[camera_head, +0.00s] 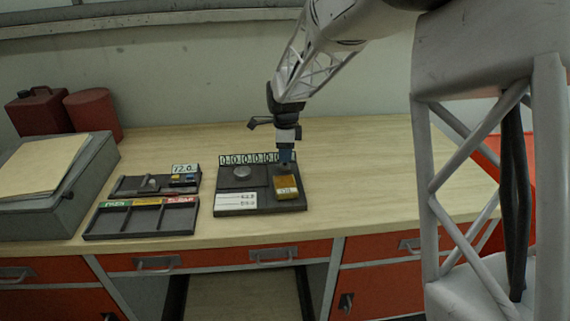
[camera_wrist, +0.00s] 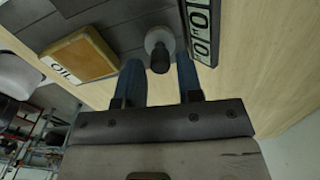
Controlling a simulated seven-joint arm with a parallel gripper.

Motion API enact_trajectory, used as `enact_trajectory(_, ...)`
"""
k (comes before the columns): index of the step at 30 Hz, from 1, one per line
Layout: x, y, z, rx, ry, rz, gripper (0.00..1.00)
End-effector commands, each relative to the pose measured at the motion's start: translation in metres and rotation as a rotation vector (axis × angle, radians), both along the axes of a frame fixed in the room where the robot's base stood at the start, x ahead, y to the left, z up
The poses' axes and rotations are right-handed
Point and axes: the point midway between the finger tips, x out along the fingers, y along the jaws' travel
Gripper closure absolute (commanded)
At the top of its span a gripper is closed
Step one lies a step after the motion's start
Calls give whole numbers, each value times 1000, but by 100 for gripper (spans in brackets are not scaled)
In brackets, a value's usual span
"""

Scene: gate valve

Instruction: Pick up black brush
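In the wrist view, a small dark upright piece with a pale round collar (camera_wrist: 158,43) stands on the dark tray; it looks like the black brush. Its lower part is foreshortened. In the head view I cannot make it out clearly behind my gripper. My gripper (camera_head: 286,156) points down over the back right of the dark tray (camera_head: 230,202). In the wrist view, its two blue fingers (camera_wrist: 159,78) are apart, one to each side of the dark piece. I see no clear contact between fingers and piece.
A yellow block marked OIL (camera_head: 287,187) sits close in front of my gripper. A strip with digits (camera_head: 250,159) stands along the tray's back, and a silver disc (camera_head: 242,171) lies to the left. Compartment trays (camera_head: 140,234) and a grey box (camera_head: 100,165) are farther left.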

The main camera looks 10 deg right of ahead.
Motion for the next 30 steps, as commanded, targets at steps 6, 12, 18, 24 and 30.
enact_trajectory(6, 0, 0, -21, 0, -1, 0, 66)
enact_trajectory(12, 1, 0, -26, 0, -2, 0, 66)
enact_trajectory(18, 0, 0, -26, 0, -1, 0, 66)
enact_trajectory(24, 0, 0, -26, 0, -1, 0, 66)
enact_trajectory(30, 0, 0, -26, 0, -1, 0, 89)
